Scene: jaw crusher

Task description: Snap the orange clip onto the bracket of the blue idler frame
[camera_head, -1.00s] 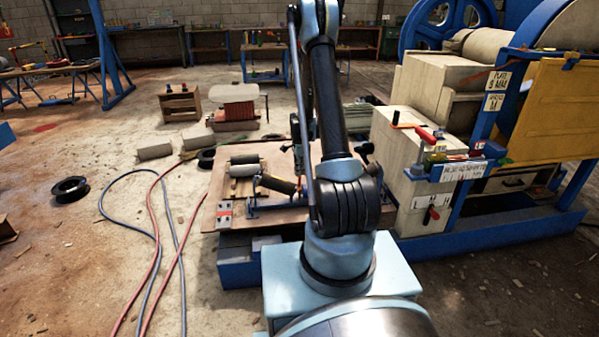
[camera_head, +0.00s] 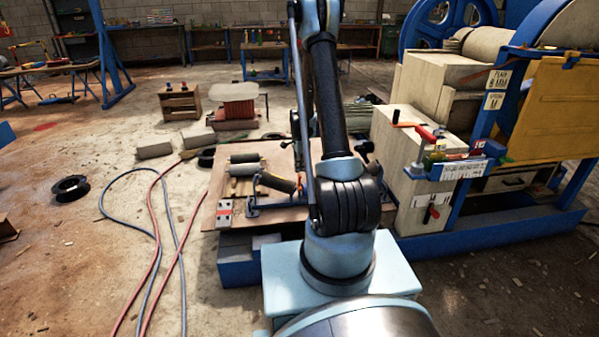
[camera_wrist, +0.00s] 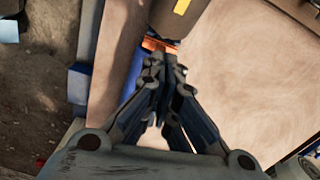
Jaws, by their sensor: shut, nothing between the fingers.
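The blue idler frame (camera_head: 268,207) lies on a brown board, with a dark roller (camera_head: 277,183) tilted across its left part. In the wrist view a strip of blue (camera_wrist: 131,69), seemingly this frame, runs beside my fingers. The orange clip (camera_wrist: 158,45) shows in the wrist view as a small orange piece at the end of the roller, just beyond my fingertips. It also seems to show in the head view (camera_head: 300,187). My gripper (camera_wrist: 166,64) is shut and empty, pointing toward the clip. My fingertips partly hide the clip and bracket, so I cannot tell whether they touch it or how it sits.
Other rollers (camera_head: 244,168) lie at the back left of the board (camera_head: 212,205). The crusher (camera_head: 405,185) with blue framing stands close on the right. Hoses (camera_head: 152,225) and a black reel (camera_head: 70,188) lie on the floor at left.

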